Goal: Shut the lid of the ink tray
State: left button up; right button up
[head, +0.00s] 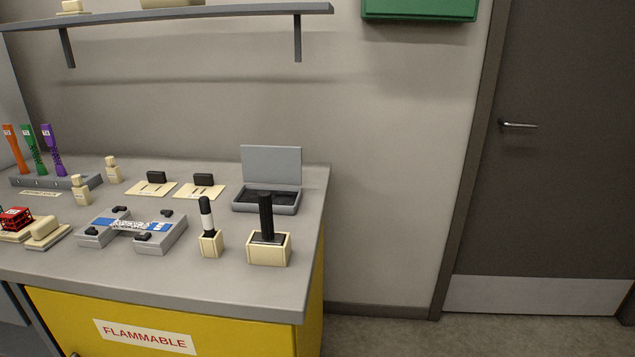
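The ink tray (266,207) is a grey shallow box with a dark inside, near the back right corner of the bench top. Its grey lid (271,165) stands open, raised roughly upright at the tray's back edge. Neither of my grippers shows in the head view.
Two stamps on cream plates (201,190) lie left. A grey fixture (162,238) is front left. A shelf (180,16) hangs above.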

aim_at(261, 164)
jog(key=i, duration=0.4)
jog(key=z, duration=1.95)
jog(key=i, duration=2.2)
jog(key=u, duration=2.7)
